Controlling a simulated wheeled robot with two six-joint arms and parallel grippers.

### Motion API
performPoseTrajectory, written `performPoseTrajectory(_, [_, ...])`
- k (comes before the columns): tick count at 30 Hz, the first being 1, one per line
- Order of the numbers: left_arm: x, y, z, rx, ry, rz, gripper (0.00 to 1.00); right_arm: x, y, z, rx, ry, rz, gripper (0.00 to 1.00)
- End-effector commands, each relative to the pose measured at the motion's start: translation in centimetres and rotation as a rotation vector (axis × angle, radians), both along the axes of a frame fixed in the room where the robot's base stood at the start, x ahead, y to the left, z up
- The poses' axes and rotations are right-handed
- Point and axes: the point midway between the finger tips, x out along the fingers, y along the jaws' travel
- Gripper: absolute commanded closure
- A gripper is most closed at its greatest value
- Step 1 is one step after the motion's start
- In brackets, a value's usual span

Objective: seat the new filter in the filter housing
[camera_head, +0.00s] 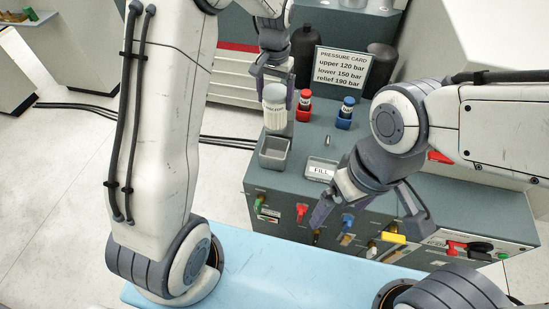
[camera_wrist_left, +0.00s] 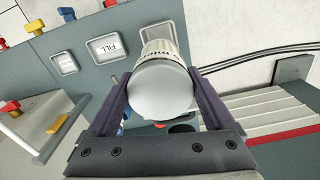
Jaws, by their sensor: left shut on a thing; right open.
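The new filter (camera_head: 275,107) is a white cylinder with a pale rounded cap; it also fills the middle of the left wrist view (camera_wrist_left: 163,88), with printed lettering on its side. My left gripper (camera_head: 273,84) is shut on it, one finger on each side, holding it upright near the back left of the grey-green bench. A grey open square box (camera_head: 274,153) stands just in front of and below the filter in the head view; I cannot tell whether it is the filter housing. My right gripper (camera_head: 372,208) is open and empty over the bench's front edge.
A tray marked FILL (camera_head: 320,171), a red-capped bottle (camera_head: 303,106) and a blue-capped bottle (camera_head: 345,113) stand on the bench (camera_head: 385,190). A pressure card (camera_head: 340,72) and dark cylinders (camera_head: 304,47) are behind. Coloured valves (camera_head: 348,222) line the front panel.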

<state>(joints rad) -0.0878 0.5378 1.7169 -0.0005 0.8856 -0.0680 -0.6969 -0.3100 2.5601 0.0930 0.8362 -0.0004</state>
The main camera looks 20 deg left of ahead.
Motion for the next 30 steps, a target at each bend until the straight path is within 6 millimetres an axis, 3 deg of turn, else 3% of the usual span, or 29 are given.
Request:
performPoseTrajectory(13, [-0.2, 0.1, -11.1, 0.001, 0.005, 0.002, 0.87, 0.0, 0.0, -1.0, 0.0, 0.0, 0.0, 0.0])
performPoseTrajectory(30, [-0.1, 0.1, -17.3, 0.0, 0.001, 0.002, 0.87, 0.0, 0.0, -1.5, 0.0, 0.0, 0.0, 0.0])
